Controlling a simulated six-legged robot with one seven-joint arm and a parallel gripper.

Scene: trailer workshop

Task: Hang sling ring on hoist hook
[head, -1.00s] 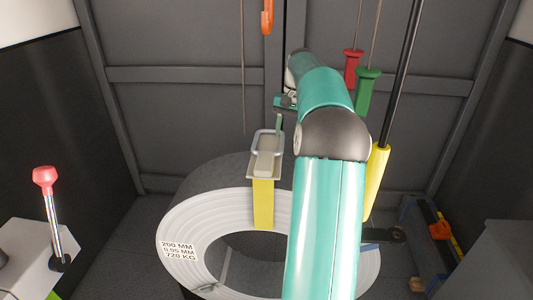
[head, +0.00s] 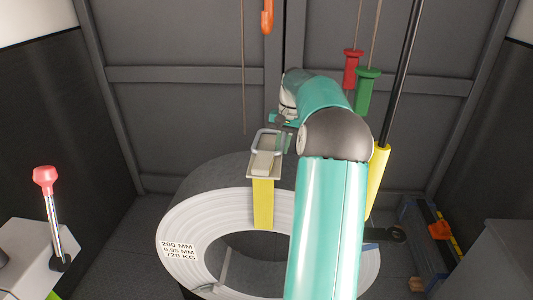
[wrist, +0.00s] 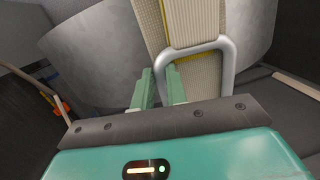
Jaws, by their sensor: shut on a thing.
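The grey sling ring (head: 270,139) is a rounded metal loop at the top of the yellow sling (head: 263,203), which wraps the large steel coil. The ring also shows in the wrist view (wrist: 229,62), against the pale webbing. My gripper (wrist: 160,88) is at the ring's near left corner in the wrist view, its two green fingers close together and shut on the ring. In the head view my gripper (head: 284,126) is just right of the ring, partly hidden by my wrist. The orange hoist hook (head: 267,16) hangs above, cut off by the top edge.
The steel coil (head: 181,224) fills the floor's middle. Red (head: 352,68) and green (head: 367,92) handles hang on cords at right, beside a yellow handle (head: 378,168) on a black rod. A red-knobbed lever (head: 43,178) stands at left. A thin cord (head: 243,75) hangs near the hook.

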